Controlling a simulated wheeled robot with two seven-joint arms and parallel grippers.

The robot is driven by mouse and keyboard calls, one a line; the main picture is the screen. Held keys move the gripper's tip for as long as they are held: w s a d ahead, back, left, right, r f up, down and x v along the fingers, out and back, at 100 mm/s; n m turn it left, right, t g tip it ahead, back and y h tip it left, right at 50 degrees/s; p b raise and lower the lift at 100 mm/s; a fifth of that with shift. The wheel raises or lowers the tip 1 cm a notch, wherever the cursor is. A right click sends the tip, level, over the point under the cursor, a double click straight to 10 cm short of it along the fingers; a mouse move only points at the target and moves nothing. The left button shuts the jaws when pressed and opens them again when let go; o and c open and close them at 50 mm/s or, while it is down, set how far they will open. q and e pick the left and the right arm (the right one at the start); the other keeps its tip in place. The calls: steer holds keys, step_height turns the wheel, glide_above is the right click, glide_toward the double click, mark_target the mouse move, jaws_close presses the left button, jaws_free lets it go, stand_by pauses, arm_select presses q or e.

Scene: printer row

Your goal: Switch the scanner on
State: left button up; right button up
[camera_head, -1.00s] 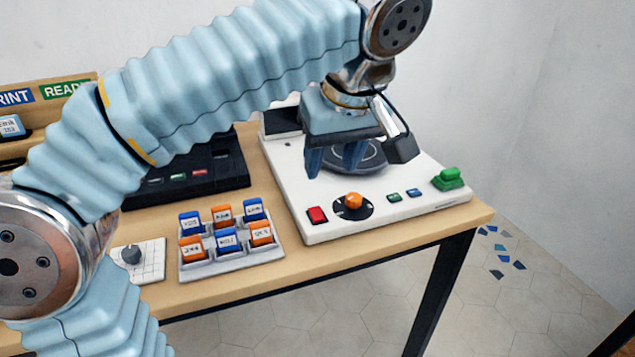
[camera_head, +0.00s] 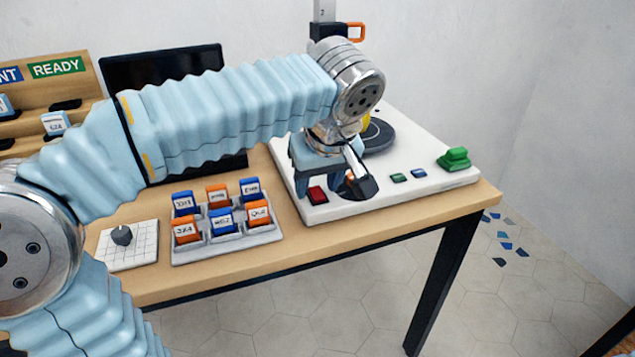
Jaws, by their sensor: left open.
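The scanner is a white flat device (camera_head: 430,152) on the right end of the table, with a dark round plate (camera_head: 379,137) on top. My left gripper (camera_head: 318,190) points down, open and empty, at the red switch and beside the knob. Its fingers appear either side of the red switch; I cannot tell whether they touch it. My right gripper is not in view.
A grey tray (camera_head: 227,245) with several blue and orange labelled blocks stands left of the scanner. A grey knob on a white tile (camera_head: 125,248) lies farther left. A dark device, partly behind my arm, and a wooden rack (camera_head: 60,95) stand behind. The table's front edge is close.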

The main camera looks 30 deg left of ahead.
arm_select(q)
jaws_close()
steer(key=shift+r+p, duration=0.15)
steer(key=shift+p, duration=0.25)
steer(key=g+h+p, duration=0.1)
steer(key=p, duration=0.1)
steer(key=g+h+p, duration=0.1)
steer(key=p, duration=0.1)
steer(key=shift+w+a+r, duration=0.1)
steer(key=shift+w+a, duration=0.2)
steer(key=shift+a, duration=0.1)
steer(key=shift+h+p, duration=0.3)
steer(key=shift+h, duration=0.1)
steer(key=shift+w+f+g, duration=0.1)
steer(key=shift+f+g, duration=0.2)
steer(key=shift+f, duration=0.05)
jaws_free()
